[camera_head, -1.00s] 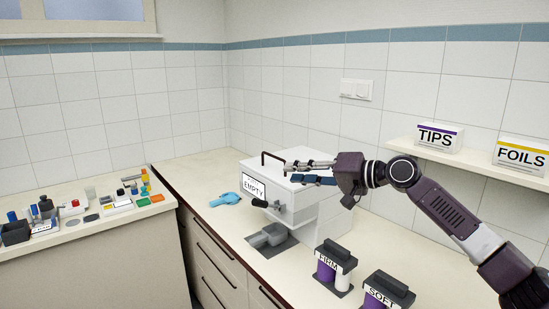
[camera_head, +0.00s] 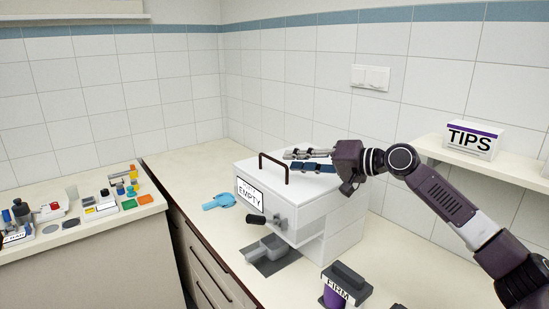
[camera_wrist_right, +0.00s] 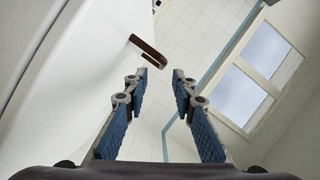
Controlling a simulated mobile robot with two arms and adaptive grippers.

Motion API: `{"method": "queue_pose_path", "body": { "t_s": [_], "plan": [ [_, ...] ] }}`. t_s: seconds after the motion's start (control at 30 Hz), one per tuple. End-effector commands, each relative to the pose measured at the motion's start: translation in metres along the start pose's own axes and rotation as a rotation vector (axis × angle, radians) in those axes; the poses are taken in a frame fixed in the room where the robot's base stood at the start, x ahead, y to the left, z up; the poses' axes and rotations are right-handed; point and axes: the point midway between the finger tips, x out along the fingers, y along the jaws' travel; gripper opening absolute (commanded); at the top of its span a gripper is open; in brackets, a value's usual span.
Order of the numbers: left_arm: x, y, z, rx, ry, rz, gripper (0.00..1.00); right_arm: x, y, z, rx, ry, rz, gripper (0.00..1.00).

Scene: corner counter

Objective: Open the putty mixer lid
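The putty mixer is a white box (camera_head: 325,206) on the corner counter, with a sign reading "EMPTY" (camera_head: 250,195) on its front. Its lid appears shut, with a dark brown bar handle (camera_head: 273,160) standing on top. The handle also shows in the right wrist view (camera_wrist_right: 148,52), just beyond the fingertips and slightly left of the gap. My right gripper (camera_head: 289,160) is level with the handle at its right end. Its fingers are apart and empty in the right wrist view (camera_wrist_right: 160,77). I cannot tell whether it touches the handle. My left gripper is not in view.
A grey tray (camera_head: 268,256) sits below the mixer's front lever (camera_head: 257,219). A blue item (camera_head: 219,202) lies left of it. A FIRM cartridge holder (camera_head: 345,287) stands in front. A shelf with a TIPS box (camera_head: 472,140) is at right. Small items cover the left counter.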

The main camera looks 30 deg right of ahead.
Motion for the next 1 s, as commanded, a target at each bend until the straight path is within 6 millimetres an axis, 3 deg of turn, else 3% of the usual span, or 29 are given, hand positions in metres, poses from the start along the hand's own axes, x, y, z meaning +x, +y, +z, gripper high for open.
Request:
{"method": "queue_pose_path", "body": {
  "t_s": [0.23,0.6,1.0],
  "plan": [
    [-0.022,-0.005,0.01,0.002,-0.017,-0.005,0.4,0.024,-0.006,-0.003,0.001,0.001,-0.005,0.24],
    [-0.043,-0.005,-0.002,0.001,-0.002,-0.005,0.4,0.067,-0.003,-0.002,0.002,0.002,-0.002,0.24],
    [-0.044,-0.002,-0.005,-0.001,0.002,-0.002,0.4,0.073,-0.001,0.0,0.0,0.0,0.0,0.23]
  ]
}}
